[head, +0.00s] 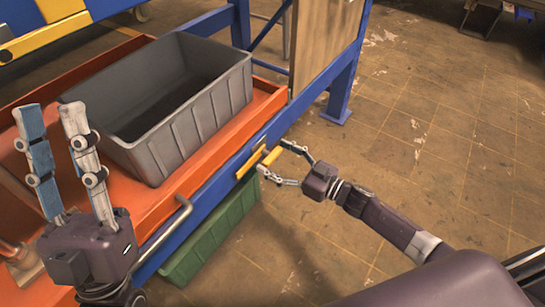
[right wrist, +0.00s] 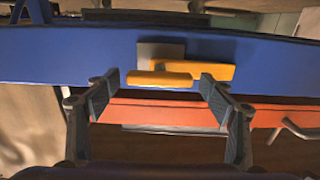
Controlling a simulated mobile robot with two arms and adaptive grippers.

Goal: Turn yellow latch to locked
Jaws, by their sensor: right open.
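The yellow latch (head: 250,163) is on the blue front rail of the workbench. In the right wrist view it shows as a longer yellow bar (right wrist: 205,70) over a grey plate, with a shorter yellow handle (right wrist: 160,79) standing nearer to me. Both yellow parts lie about level, along the rail. My right gripper (head: 272,157) is open, its fingers on either side of the handle; in the right wrist view its fingertips (right wrist: 160,84) flank the handle with gaps. I cannot tell any contact. My left gripper (head: 50,107) is open and empty above the orange tray, left of the grey bin.
A grey bin (head: 185,140) stands in the orange tray (head: 265,100). A grey bar handle (head: 165,238) juts from the front, left of the latch. A green crate (head: 215,240) sits below. The floor (head: 430,150) at right is clear.

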